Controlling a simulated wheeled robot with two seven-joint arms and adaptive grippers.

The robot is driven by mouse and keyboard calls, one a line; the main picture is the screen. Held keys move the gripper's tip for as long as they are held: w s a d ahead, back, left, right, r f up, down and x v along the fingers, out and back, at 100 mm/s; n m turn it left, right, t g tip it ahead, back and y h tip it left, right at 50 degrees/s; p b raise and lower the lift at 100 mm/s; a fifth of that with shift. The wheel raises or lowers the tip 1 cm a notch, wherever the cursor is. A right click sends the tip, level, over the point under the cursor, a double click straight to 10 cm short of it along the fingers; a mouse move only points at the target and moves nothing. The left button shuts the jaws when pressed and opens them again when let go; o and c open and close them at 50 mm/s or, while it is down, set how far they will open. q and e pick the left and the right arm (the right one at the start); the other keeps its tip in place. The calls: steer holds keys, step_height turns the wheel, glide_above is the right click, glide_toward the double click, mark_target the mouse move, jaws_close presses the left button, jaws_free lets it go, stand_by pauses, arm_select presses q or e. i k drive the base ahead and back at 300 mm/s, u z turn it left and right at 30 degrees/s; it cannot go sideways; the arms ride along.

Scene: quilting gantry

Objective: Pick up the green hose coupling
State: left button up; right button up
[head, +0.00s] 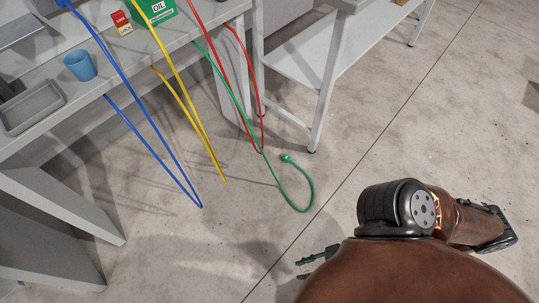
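The green hose coupling (287,157) is the small end piece of the green hose (312,196). It lies at the free end of the hose's loop, on or close to the floor; I cannot tell which. My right gripper (505,232) is at the far right, well away from the coupling, and looks open and empty. Dark fingers standing apart, apparently my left gripper (312,265), show from behind my copper arm at the bottom, below the coupling. Their base is hidden. Neither gripper touches the coupling.
Red (244,57), yellow (190,98) and blue (146,97) hoses hang over the bench edge. A white table leg (328,95) is near the coupling.

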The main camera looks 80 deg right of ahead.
mark_target(286, 158)
steer(key=z, duration=0.45)
steer(key=i, duration=0.95)
steer(key=z, duration=1.4)
steer(key=i, duration=0.55)
steer(key=z, duration=0.45)
